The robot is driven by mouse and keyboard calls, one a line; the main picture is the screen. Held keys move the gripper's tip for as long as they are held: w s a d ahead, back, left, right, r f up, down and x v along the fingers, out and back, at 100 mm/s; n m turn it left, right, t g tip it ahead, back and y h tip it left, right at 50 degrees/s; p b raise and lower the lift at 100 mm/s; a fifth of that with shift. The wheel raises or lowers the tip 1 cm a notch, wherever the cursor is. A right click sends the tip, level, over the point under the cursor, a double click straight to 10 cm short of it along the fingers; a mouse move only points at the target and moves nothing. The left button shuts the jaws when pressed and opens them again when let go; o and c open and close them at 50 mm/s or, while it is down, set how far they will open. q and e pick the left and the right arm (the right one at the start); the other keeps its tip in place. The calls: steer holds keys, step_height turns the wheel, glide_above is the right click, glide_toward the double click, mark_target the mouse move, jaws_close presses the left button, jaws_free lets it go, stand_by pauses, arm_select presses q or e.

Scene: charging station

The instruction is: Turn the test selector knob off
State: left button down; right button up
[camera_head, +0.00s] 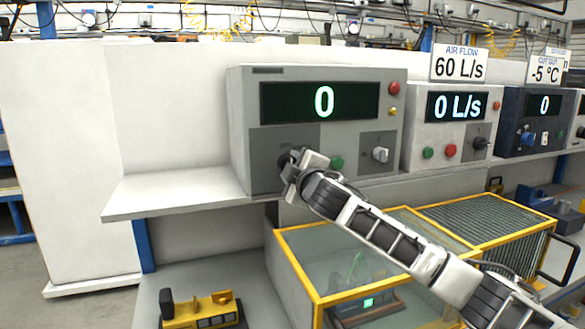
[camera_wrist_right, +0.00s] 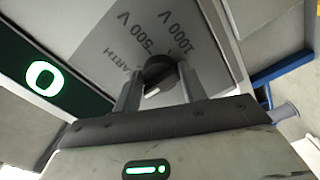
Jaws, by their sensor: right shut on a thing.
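A grey tester box (camera_head: 245,110) stands on a white shelf, with a lit display (camera_head: 320,102) reading 0. Its test selector knob (camera_wrist_right: 158,70) is round and dark, with a white pointer mark, and sits on a grey panel (camera_wrist_right: 125,35) lettered 1000 V, 500 V and EARTH. The pointer is partly hidden, so I cannot tell which setting it shows. My right gripper (camera_wrist_right: 160,82) has its two fingers on either side of the knob and is shut on it. In the head view the gripper (camera_head: 291,168) covers most of the knob. My left gripper is not in view.
A green button (camera_head: 336,163) and a second switch (camera_head: 380,154) are right of my gripper on the same box. An air flow unit (camera_head: 418,130) stands farther right. Below is a yellow-framed clear case (camera_head: 300,262). The white shelf (camera_head: 165,193) is bare at left.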

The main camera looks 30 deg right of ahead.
steer(key=o, duration=1)
steer(key=shift+c, duration=0.2)
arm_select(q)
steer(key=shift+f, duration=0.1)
arm_select(e)
steer(key=shift+s, duration=0.1)
arm_select(q)
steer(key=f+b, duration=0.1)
steer(key=b, duration=0.1)
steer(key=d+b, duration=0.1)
steer(key=b, duration=0.1)
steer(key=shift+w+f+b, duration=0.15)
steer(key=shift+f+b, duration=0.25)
arm_select(e)
steer(key=v, duration=1.5)
steer(key=shift+s, duration=0.4)
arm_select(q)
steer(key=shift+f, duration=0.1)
arm_select(e)
steer(key=shift+f, duration=0.1)
